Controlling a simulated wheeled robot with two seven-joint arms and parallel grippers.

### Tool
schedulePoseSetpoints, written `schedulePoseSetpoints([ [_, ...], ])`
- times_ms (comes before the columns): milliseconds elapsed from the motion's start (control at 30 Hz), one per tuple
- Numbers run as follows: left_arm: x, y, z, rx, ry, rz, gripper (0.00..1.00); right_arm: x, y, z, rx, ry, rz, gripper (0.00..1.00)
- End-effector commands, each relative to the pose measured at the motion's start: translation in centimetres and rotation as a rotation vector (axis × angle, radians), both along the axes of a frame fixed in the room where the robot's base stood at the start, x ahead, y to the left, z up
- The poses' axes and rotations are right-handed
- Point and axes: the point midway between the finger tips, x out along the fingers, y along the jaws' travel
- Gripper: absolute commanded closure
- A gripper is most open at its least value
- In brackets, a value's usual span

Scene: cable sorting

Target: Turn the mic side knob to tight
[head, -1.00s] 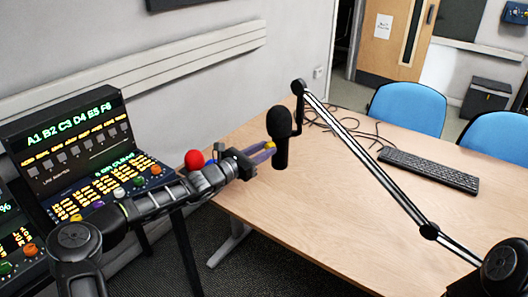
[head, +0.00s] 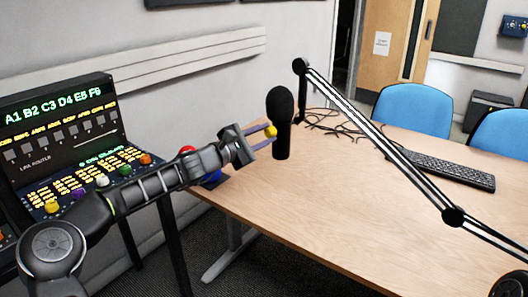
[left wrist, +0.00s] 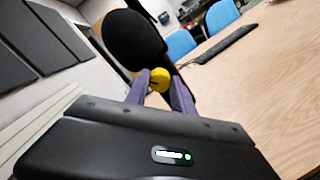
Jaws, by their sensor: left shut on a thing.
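The black microphone (head: 281,112) stands upright in the head view above the near left part of the table, close to the boom arm's end. A small yellow knob (head: 270,131) sticks out from its left side. My left gripper (head: 265,138) reaches in from the left, its purple fingers shut on the knob. In the left wrist view, the yellow knob (left wrist: 160,80) sits between the fingertips, with the dark microphone head (left wrist: 134,40) beyond. The fingers partly hide the knob, and I cannot read its turn. My right gripper is not in view.
A black-and-white boom arm (head: 385,142) slants across the wooden table (head: 355,215). Loose cables (head: 335,122) and a keyboard (head: 445,168) lie on the table. A control console (head: 65,140) stands left. Blue chairs (head: 412,108) stand behind. The table's middle front is clear.

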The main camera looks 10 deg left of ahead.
Motion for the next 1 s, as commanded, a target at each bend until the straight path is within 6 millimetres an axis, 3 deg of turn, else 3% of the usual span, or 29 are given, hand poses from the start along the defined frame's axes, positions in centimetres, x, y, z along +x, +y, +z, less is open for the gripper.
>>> schedulePoseSetpoints([
  [33, 0.0, -0.1, -0.8, 0.040, -0.026, 0.000, 1.00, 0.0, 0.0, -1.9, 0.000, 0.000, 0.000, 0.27],
  [500, -0.1, -0.1, -0.8, 0.412, -0.256, 0.000, 1.00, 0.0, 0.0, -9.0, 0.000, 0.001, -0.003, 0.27],
  [700, -0.1, -0.2, -0.6, 0.536, -0.331, -0.001, 1.00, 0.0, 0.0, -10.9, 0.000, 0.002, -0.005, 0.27],
  [1000, -0.1, -0.1, -0.3, 0.633, -0.390, -0.001, 1.00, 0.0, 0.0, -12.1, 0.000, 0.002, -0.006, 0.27],
])
